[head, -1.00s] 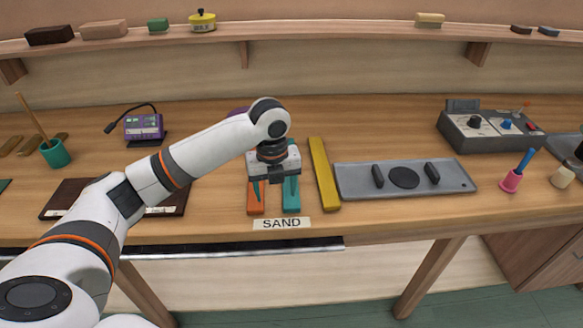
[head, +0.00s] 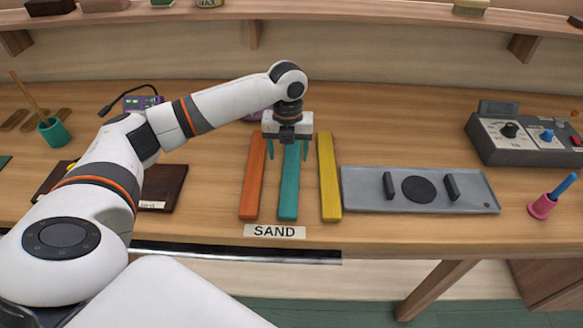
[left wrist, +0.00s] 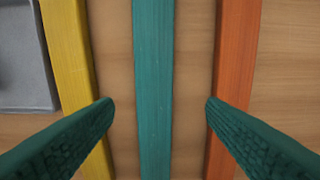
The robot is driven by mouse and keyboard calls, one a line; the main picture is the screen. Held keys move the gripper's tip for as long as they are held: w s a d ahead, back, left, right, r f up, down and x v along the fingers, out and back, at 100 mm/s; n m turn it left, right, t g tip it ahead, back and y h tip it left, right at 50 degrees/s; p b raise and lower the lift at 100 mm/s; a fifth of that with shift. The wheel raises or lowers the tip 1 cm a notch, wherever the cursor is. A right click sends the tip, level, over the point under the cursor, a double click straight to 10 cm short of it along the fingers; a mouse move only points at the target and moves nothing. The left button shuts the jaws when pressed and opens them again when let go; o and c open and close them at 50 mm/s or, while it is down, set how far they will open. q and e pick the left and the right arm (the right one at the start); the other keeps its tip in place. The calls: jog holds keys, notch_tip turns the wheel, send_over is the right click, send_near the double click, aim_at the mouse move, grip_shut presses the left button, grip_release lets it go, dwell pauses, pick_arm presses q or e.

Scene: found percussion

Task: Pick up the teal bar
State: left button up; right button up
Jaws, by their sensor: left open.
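The teal bar (head: 289,190) lies flat on the bench between an orange bar and a yellow bar, its near end close to the SAND label. My left gripper (head: 287,155) is open above the bar's far half, fingers pointing down. In the left wrist view the teal bar (left wrist: 154,85) runs between the two green fingers (left wrist: 158,105), with a gap on each side and no contact. The fingertips appear over the gaps near the yellow bar (left wrist: 72,75) and the orange bar (left wrist: 235,70). The right gripper is out of view.
The orange bar (head: 252,185) and yellow bar (head: 329,185) lie close on either side. A grey tray (head: 360,200) with black parts sits just right. A dark board (head: 165,190) lies left. The SAND label (head: 274,231) is at the front edge.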

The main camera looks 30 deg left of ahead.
aim_at(291, 170)
pick_arm(q)
jog(key=shift+w+d+f, duration=0.1)
jog(key=shift+w+f, duration=0.05)
jog(key=shift+f, duration=0.55)
jog(key=f, duration=0.1)
jog(key=f+p, duration=0.1)
jog(key=f, duration=0.1)
jog(key=shift+d+f, duration=0.2)
jog(key=shift+f, duration=0.5)
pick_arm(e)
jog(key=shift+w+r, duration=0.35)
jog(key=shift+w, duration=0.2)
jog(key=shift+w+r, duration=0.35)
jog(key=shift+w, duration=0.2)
pick_arm(q)
jog(key=shift+c, duration=0.2)
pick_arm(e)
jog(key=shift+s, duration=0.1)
pick_arm(q)
jog(key=c, duration=1.1)
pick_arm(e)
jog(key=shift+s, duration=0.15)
